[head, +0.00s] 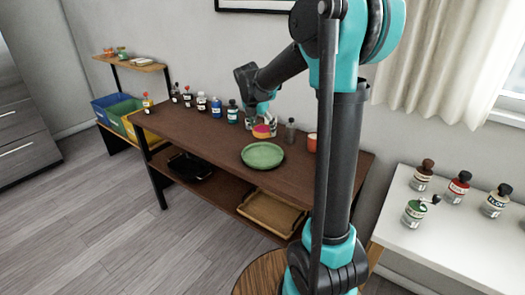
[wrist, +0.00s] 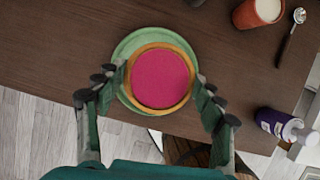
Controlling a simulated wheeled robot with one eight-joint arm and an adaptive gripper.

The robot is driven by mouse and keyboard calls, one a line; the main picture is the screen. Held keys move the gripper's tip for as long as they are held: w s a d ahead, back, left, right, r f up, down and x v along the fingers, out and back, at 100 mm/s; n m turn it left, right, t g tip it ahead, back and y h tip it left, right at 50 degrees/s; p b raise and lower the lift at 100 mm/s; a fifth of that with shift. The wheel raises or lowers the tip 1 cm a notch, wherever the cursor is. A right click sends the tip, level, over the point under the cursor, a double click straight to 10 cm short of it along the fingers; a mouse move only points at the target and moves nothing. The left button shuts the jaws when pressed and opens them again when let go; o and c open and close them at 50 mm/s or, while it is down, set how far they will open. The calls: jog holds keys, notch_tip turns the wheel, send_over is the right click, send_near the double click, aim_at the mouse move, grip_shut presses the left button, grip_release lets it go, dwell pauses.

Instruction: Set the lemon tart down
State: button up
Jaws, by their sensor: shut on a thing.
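The tart (wrist: 160,78) is round, with a bright pink top and a golden crust rim. My gripper (wrist: 158,82) is shut on it, with fingers on both sides of the crust. The tart also shows in the head view (head: 261,131), under my gripper (head: 262,122). A green plate (head: 262,155) lies on the brown table. In the wrist view the tart covers most of the plate (wrist: 124,48), whose rim shows at the top and left. The tart appears held above the table; the exact gap to the plate cannot be told.
The brown table (head: 205,140) carries several bottles along its back. An orange cup (head: 312,142) stands right of the plate; a spoon (wrist: 290,38) lies near it. Trays sit on the lower shelf (head: 228,192). A white table (head: 455,235) with bottles stands at right.

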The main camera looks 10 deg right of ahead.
aim_at(258, 136)
notch_tip(258, 136, down, 11)
jog(key=shift+r, duration=0.1)
dwell(0.3)
jog(key=o, duration=1.2)
